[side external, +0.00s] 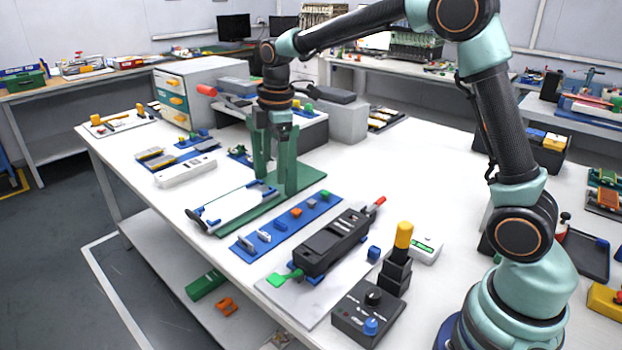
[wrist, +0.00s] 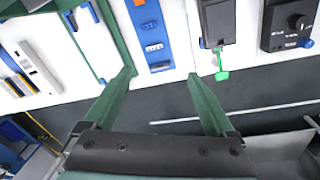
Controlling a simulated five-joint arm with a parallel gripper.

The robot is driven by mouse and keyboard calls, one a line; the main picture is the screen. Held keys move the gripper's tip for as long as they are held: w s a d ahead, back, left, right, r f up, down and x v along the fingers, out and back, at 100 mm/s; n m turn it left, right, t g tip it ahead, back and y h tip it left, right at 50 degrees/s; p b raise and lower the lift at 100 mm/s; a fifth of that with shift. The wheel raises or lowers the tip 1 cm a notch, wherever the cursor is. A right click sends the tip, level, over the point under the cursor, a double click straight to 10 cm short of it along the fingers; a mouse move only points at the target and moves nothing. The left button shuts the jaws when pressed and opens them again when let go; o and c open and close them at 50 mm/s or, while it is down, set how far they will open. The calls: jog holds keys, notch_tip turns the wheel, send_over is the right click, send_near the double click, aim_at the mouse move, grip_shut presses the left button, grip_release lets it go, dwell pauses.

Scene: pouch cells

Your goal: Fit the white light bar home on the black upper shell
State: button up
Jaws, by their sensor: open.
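A white bar (side external: 186,172), likely the light bar, lies flat on the table left of my gripper. It also shows at the upper left of the wrist view (wrist: 38,66). A long black housing (side external: 330,242), likely the upper shell, lies on a pale mat at the front right, with a green tab at its near end. Its near end shows at the top of the wrist view (wrist: 218,22). My gripper (side external: 275,184) points down with its green fingers apart and nothing between them. In the wrist view the fingertips (wrist: 160,77) are well apart, between the bar and the housing.
A green board (side external: 313,178) with a white plate and blue clips lies by the fingers. A blue strip (side external: 275,236) with small parts lies in front of it. A black control box (side external: 368,312) stands at the front right.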

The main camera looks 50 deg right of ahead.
aim_at(265, 232)
jog(key=w+f+n, duration=0.1)
jog(key=f, duration=0.5)
jog(key=w+f+n+g, duration=0.1)
jog(key=w+f+n, duration=0.1)
jog(key=f, duration=0.5)
jog(key=w+f+n, duration=0.1)
jog(key=f, duration=0.5)
jog(key=shift+w+a+f, duration=0.2)
jog(key=shift+a+f, duration=0.05)
jog(key=shift+a, duration=0.05)
jog(key=c, duration=1.4)
